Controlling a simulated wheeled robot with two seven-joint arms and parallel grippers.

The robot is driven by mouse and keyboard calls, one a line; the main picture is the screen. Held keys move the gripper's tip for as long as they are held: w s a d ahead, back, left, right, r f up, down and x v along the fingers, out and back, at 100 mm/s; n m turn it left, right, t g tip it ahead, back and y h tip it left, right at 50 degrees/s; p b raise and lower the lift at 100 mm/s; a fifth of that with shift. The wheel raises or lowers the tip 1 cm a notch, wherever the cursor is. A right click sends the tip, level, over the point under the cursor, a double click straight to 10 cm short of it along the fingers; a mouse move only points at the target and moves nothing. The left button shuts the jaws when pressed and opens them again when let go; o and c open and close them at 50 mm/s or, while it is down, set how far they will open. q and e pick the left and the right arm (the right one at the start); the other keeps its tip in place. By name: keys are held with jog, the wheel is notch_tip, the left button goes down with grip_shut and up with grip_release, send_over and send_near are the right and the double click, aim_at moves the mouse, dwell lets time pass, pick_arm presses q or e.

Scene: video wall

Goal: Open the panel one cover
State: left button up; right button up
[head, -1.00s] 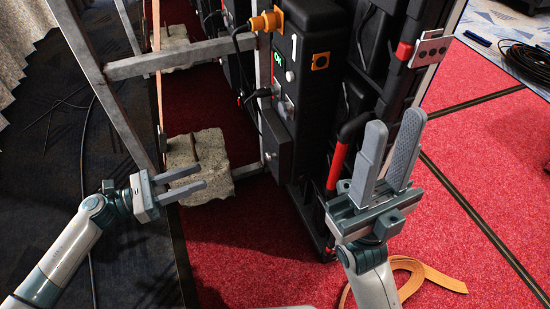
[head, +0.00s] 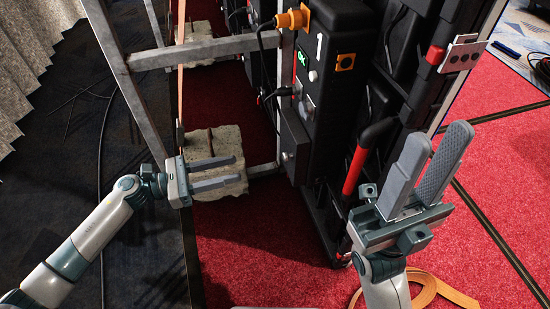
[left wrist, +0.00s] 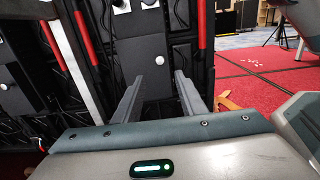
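A black panel unit (head: 335,85) stands upright in the middle of the head view, with a green lit display, round knobs and an orange connector on top. A small dark cover with a light knob (head: 294,146) is low on its left side and looks closed. In the left wrist view a dark flat cover (left wrist: 142,62) with a white knob lies ahead, between and beyond the fingers. My left gripper (head: 238,169) is open and empty, left of the cover and apart from it. My right gripper (head: 438,145) is open and empty, right of the unit.
A metal frame (head: 205,50) stands behind and left of the unit. A concrete block (head: 222,150) sits behind my left gripper. Black cables hang by the unit.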

pick_arm(q)
jog(key=b, duration=0.1)
send_near(289, 150)
jog(key=d, duration=0.2)
jog(key=d+r, duration=0.1)
jog(key=s+d, duration=0.1)
jog(key=d, duration=0.1)
jog(key=shift+s+d+r, duration=0.1)
jog(key=shift+d+r, duration=0.05)
jog(key=shift+d, duration=0.2)
grip_shut()
